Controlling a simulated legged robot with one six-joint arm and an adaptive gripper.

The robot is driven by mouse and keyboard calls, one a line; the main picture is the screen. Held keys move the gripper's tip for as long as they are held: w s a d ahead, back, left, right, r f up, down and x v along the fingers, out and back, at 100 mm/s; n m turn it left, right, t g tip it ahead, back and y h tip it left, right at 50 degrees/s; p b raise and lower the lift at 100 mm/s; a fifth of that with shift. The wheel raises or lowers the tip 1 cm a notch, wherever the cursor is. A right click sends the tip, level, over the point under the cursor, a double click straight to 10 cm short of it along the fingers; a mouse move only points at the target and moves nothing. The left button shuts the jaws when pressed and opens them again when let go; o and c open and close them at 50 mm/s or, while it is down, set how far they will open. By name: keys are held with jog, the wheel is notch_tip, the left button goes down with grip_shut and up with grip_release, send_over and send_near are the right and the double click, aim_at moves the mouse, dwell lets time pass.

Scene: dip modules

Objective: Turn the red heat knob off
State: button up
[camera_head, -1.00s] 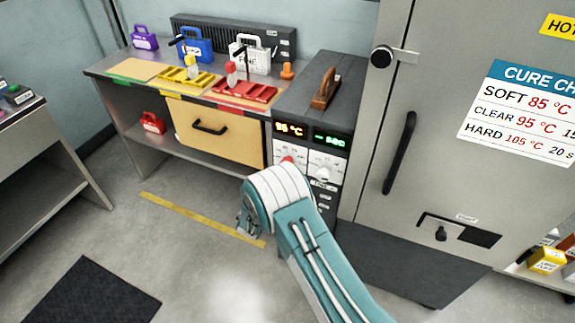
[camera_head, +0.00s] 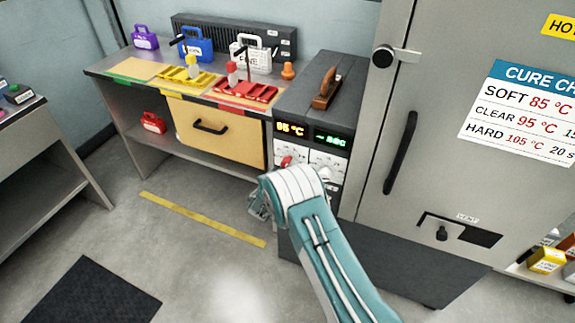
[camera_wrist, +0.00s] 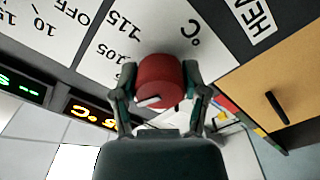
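The red heat knob (camera_wrist: 160,80) is on the white panel of the heater unit. In the wrist view it sits between the two fingers of my gripper (camera_wrist: 160,75), which press close against its sides. A white mark shows on the knob's lower edge in that view. Temperature numbers such as 105 and 115 are printed beside it. In the head view the knob (camera_head: 287,162) shows just above my wrist. An orange display (camera_head: 290,129) above the knob reads 85 °C.
A green display (camera_head: 329,139) and a second white dial panel (camera_head: 328,162) are beside the knob. A yellow drawer (camera_head: 220,137) with a black handle is to the left. The tall grey cabinet (camera_head: 440,110) is close on the right.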

jog(key=shift+n, duration=0.4)
jog(key=n, duration=0.5)
jog(key=shift+n, duration=0.3)
jog(key=n, duration=1.1)
jog(key=shift+a+n, duration=0.1)
jog(key=shift+n, duration=0.2)
jog(key=n, duration=0.6)
